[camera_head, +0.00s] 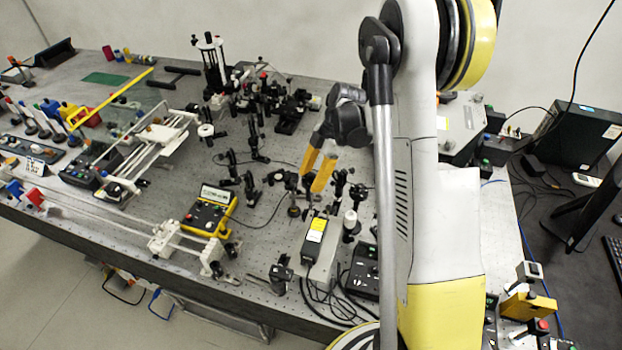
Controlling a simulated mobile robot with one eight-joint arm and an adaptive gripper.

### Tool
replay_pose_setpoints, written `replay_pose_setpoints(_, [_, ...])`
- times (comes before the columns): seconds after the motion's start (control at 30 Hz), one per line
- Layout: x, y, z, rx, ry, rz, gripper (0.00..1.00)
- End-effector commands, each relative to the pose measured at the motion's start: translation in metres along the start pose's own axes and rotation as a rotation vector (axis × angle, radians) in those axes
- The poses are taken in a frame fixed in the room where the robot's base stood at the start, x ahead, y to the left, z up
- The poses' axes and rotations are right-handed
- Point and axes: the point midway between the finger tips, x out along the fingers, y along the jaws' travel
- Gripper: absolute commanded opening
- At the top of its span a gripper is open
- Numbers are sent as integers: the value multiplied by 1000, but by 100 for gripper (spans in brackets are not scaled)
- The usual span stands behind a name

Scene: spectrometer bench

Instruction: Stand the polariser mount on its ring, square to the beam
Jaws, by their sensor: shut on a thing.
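My gripper (308,188) reaches down over the right middle of the bench, its two yellow fingers pointing downward. It is shut on a small dark piece at the fingertips, which looks like the polariser mount. The fingers and nearby posts partly hide that piece, so its tilt and whether it touches the bench cannot be told. A ring on the bench (293,211) shows as a small brownish disc just left of the fingertips; I cannot tell whether it is the mount's ring.
Dark optic posts (338,187) stand close to the right of the gripper. A grey box with a yellow label (315,236) lies just in front. A yellow control box (211,210) stands to the left. Bare perforated bench (265,225) lies between them, crossed by a thin cable.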

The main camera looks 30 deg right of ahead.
Motion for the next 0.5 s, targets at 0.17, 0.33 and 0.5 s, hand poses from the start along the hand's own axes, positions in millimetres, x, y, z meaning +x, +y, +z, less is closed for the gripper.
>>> replay_pose_setpoints(0.17, [1, 0, 0, 0, 0, 0, 65])
replay_pose_setpoints(0.33, [1, 0, 0, 0, 0, 0, 65])
replay_pose_setpoints(0.5, [-6, 0, 0, 1, 0, 0, 65])
